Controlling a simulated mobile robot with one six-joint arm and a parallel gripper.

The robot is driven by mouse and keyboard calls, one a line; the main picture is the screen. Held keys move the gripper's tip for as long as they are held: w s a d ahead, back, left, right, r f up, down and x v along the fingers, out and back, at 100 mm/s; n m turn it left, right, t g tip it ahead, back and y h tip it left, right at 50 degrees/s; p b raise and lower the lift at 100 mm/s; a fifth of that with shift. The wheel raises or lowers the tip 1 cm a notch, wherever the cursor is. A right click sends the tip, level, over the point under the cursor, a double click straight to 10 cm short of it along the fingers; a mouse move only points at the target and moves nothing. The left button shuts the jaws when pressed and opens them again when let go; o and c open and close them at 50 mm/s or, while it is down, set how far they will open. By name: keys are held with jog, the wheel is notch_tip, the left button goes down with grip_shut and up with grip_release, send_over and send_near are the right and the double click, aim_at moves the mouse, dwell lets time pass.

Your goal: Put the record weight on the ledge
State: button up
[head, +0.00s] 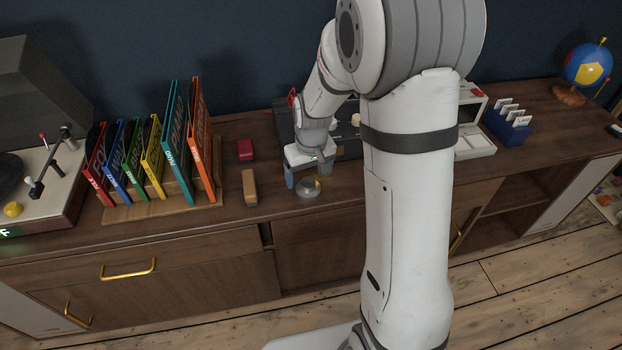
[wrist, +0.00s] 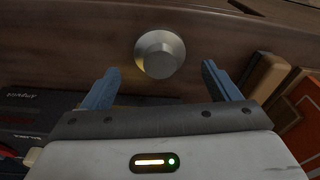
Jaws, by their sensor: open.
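The record weight, a small round silver-grey disc with a raised knob (head: 308,188), sits on the wooden sideboard top (head: 232,203) near its front edge. In the wrist view the record weight (wrist: 159,54) lies just ahead of and between my two blue fingertips. My gripper (head: 306,179) is open and empty, pointing down beside the weight. In the wrist view my gripper (wrist: 160,68) has its fingers spread wider than the weight. I cannot tell which surface is the ledge.
Records in a wooden rack (head: 150,208) and a turntable (head: 62,200) are farther left. A dark amplifier (head: 284,120) stands behind my gripper. My arm hides part of the sideboard.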

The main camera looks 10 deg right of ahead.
aim_at(311, 187)
notch_tip(311, 187, up, 8)
jog(key=s, duration=0.1)
jog(key=s+d+r+m, duration=0.1)
jog(key=s+r, duration=0.2)
jog(key=s, duration=0.6)
jog(key=s+d+r+m, duration=0.1)
jog(key=s+r, duration=0.2)
jog(key=s, duration=0.7)
jog(key=shift+s+d+r+t+p, duration=0.15)
jog(key=shift+s+t+p, duration=0.15)
jog(key=shift+p, duration=0.15)
